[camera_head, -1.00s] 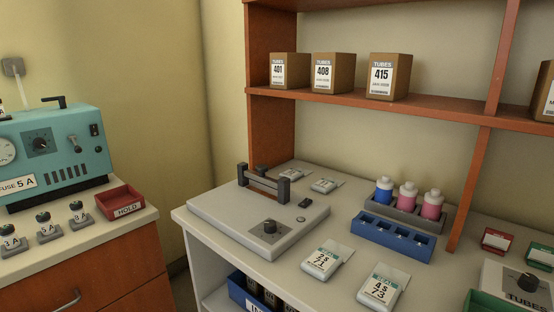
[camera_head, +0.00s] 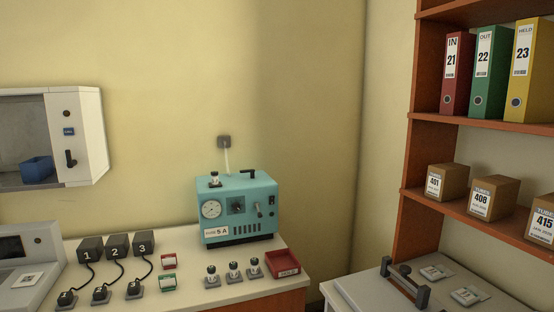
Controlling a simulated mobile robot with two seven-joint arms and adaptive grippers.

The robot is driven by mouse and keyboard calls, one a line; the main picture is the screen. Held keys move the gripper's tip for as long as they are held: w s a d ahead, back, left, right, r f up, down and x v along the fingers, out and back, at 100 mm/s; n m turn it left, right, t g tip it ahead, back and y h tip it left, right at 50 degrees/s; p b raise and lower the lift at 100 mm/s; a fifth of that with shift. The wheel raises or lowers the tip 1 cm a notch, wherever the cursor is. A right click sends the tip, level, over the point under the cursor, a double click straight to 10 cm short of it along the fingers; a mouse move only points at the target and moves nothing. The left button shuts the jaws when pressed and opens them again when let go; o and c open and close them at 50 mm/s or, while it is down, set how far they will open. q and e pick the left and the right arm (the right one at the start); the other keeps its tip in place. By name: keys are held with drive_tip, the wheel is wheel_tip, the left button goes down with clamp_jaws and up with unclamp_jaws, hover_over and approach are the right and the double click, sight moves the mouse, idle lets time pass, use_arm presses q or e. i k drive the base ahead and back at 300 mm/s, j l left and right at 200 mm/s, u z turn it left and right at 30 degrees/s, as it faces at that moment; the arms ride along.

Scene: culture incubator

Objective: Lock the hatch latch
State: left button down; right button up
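A white wall-mounted hatch (camera_head: 88,135) shows at the left edge of the head view, partly cut off by the frame. Its front has a clear window with a blue bin (camera_head: 37,169) behind it. A small black lever (camera_head: 70,158), which looks like the latch, sits on the panel right of the window, below a blue label (camera_head: 69,132) and a dark round knob or lamp (camera_head: 66,113). The lever looks roughly upright; whether it is locked I cannot tell. Neither of my grippers is in view.
Below, a counter holds numbered black blocks (camera_head: 117,246), a teal instrument (camera_head: 238,209), several small knobbed plugs and a red tray (camera_head: 283,263). A grey device (camera_head: 30,268) stands at the lower left. Shelves with binders and tube boxes (camera_head: 493,196) rise at the right.

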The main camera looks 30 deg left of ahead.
sight(70, 164)
drive_tip(key=k+j+u, duration=0.15)
drive_tip(key=k+j, duration=0.15)
drive_tip(key=j, duration=1.15)
drive_tip(key=k+j+u, duration=0.15)
drive_tip(key=j, duration=1.3)
drive_tip(key=k+j+u, duration=0.2)
drive_tip(key=j, duration=1.35)
drive_tip(key=k+j+u, duration=0.15)
drive_tip(key=j, duration=1.35)
drive_tip(key=k+j+u, duration=0.15)
drive_tip(key=j, duration=0.45)
drive_tip(key=j+u, duration=0.15)
drive_tip(key=j, duration=0.5)
